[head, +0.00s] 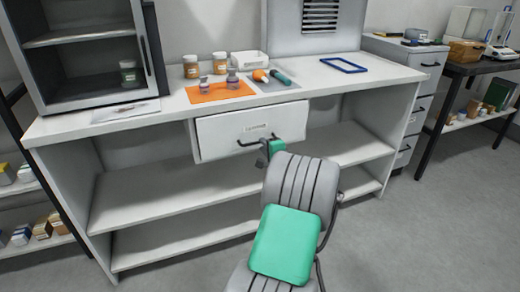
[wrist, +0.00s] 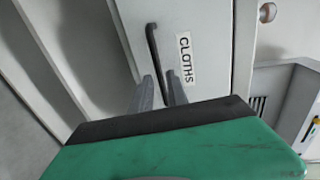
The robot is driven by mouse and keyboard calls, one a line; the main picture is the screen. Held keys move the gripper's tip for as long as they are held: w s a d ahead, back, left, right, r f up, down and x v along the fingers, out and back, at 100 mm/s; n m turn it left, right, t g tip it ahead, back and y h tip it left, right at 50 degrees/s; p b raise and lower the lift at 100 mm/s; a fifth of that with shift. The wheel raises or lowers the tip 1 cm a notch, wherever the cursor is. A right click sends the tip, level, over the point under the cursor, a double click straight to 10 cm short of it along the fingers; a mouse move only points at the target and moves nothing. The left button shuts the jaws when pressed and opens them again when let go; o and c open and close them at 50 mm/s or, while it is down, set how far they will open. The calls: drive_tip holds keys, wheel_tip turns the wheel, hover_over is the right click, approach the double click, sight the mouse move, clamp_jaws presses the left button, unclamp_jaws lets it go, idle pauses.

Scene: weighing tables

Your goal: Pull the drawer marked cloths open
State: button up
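The drawer (head: 222,133) is a white front under the middle of the white workbench. Its label reads CLOTHS (wrist: 186,60) in the wrist view. A dark bar handle (wrist: 153,48) runs along the drawer front (wrist: 215,45); it also shows in the head view (head: 245,143). My gripper (wrist: 161,90) is at the handle, with its two grey fingers apart, one on each side of the bar. I cannot tell whether either finger touches it. In the head view my gripper (head: 268,150) covers the handle's right end. The drawer looks closed or nearly so.
On the workbench (head: 160,125) are an orange mat (head: 205,97) with jars, a white tray (head: 249,60) and a blue frame (head: 343,65). A dark cabinet (head: 143,40) stands at the left. Open shelves (head: 150,195) lie below. Grey floor (head: 420,220) is clear at the right.

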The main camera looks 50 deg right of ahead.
drive_tip(key=x, duration=0.4)
drive_tip(key=shift+w+f+b, duration=0.1)
drive_tip(key=shift+w+b, duration=0.05)
drive_tip(key=shift+b, duration=0.2)
drive_tip(key=shift+c, duration=0.6)
clamp_jaws()
idle(0.4)
